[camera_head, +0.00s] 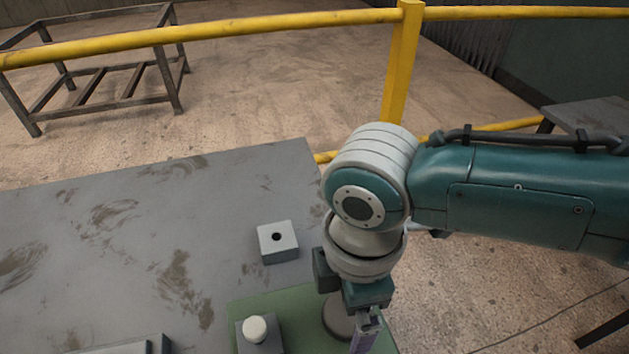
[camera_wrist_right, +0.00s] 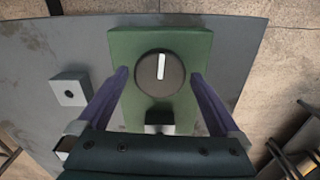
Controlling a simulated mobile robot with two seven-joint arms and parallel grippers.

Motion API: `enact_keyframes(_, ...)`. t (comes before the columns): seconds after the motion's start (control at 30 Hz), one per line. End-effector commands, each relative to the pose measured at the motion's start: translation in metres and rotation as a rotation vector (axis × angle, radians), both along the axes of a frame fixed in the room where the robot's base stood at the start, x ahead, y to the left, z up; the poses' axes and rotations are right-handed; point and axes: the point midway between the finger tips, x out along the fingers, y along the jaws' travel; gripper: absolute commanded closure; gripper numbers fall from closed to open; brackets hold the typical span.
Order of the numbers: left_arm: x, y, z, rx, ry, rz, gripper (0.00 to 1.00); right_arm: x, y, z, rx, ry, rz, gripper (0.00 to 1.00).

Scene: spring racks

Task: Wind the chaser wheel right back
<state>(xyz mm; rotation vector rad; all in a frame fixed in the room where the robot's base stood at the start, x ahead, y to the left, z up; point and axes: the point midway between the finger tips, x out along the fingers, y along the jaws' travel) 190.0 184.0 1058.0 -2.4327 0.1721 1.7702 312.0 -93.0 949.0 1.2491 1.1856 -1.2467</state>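The chaser wheel looks to be the dark round wheel on a green plate (camera_head: 280,300). In the right wrist view the wheel (camera_wrist_right: 149,80) is seen from above, with a white bar mark (camera_wrist_right: 161,66) running almost straight up, leaning slightly right. In the head view the wheel (camera_head: 338,312) is partly hidden by my right gripper. My right gripper (camera_head: 366,335) points down over the plate. In the wrist view its two purple fingers stand apart on either side of the wheel, open, with visible gaps. My left gripper is not in view.
A grey block with a white knob (camera_head: 255,329) sits on the plate beside the wheel. A grey block with a hole (camera_head: 280,252) stands on the grey table (camera_head: 110,230). Another grey piece (camera_head: 130,348) shows at the bottom edge. A yellow rail (camera_head: 230,28) runs behind the table.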

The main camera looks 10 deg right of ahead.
Motion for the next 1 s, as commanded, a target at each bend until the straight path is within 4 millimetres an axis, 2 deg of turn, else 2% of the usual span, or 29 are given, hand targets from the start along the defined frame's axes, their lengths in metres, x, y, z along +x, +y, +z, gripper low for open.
enact_keyframes(0.17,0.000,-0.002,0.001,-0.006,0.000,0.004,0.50,0.000,-0.001,0.001,-0.001,0.000,-0.001,0.00)
enact_keyframes(0.27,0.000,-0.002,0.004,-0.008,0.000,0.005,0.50,0.000,-0.001,0.010,-0.001,-0.001,-0.001,0.00)
enact_keyframes(0.6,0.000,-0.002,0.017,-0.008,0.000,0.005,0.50,0.001,-0.001,0.076,0.001,-0.004,0.000,0.00)
enact_keyframes(0.7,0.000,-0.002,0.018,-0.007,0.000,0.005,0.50,0.001,0.000,0.089,0.001,-0.002,0.001,0.00)
enact_keyframes(0.83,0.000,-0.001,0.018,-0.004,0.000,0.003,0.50,0.000,-0.001,0.098,0.000,-0.001,-0.001,0.00)
enact_keyframes(1.0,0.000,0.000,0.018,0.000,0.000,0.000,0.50,0.000,-0.001,0.100,-0.001,0.000,-0.001,0.00)
